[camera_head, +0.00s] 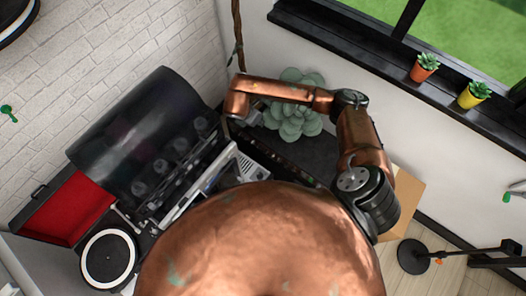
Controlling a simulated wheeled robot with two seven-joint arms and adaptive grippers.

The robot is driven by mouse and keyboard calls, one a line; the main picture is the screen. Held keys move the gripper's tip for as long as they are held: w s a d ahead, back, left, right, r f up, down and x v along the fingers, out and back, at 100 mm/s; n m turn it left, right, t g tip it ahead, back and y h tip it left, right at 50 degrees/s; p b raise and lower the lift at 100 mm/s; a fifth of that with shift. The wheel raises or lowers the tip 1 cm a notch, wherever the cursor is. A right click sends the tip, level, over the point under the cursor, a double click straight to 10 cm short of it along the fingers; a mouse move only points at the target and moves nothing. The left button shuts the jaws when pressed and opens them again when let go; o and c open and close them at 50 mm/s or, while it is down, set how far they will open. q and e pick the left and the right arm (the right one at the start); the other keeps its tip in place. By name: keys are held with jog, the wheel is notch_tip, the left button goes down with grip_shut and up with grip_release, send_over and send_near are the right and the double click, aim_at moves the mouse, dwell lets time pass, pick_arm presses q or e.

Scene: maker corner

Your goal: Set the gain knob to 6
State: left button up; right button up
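The gain knob cannot be made out. A dark device with a strip of small knobs and lights (291,164) lies behind my copper body, partly hidden by it. A pale, light-framed device (234,168) stands to its left, its lower part also covered by my body. An arm of mine comes in from the right, bends at a black joint and reaches left above the dark device. No gripper fingers can be made out at its bent copper end. My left arm and gripper do not show.
A turntable (109,257) and an open red-lined case (66,207) stand at the lower left, near a large dark, glossy cover (146,130). A succulent (291,106) sits behind my arm. Two small potted plants (424,67) (474,94) stand on the window sill.

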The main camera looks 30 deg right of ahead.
notch_tip(320, 180, down, 11)
jog(key=b, duration=0.9)
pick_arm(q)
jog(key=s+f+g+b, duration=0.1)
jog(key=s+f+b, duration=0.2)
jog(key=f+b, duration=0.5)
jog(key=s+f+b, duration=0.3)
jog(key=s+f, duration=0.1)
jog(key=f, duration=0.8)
pick_arm(e)
jog(key=g, duration=0.1)
send_near(265, 151)
jog(key=f, duration=0.2)
jog(key=b+x, duration=0.1)
jog(key=x, duration=0.1)
jog(key=b+x, duration=0.1)
jog(key=x, duration=0.2)
jog(key=shift+d+f, duration=0.15)
jog(key=shift+d, duration=0.2)
jog(key=shift+w+d+f, duration=0.1)
jog(key=shift+d+f, duration=0.1)
jog(key=shift+f, duration=0.25)
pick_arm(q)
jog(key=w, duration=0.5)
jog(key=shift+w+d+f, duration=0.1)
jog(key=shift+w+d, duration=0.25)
pick_arm(e)
jog(key=shift+c, duration=0.4)
grip_shut()
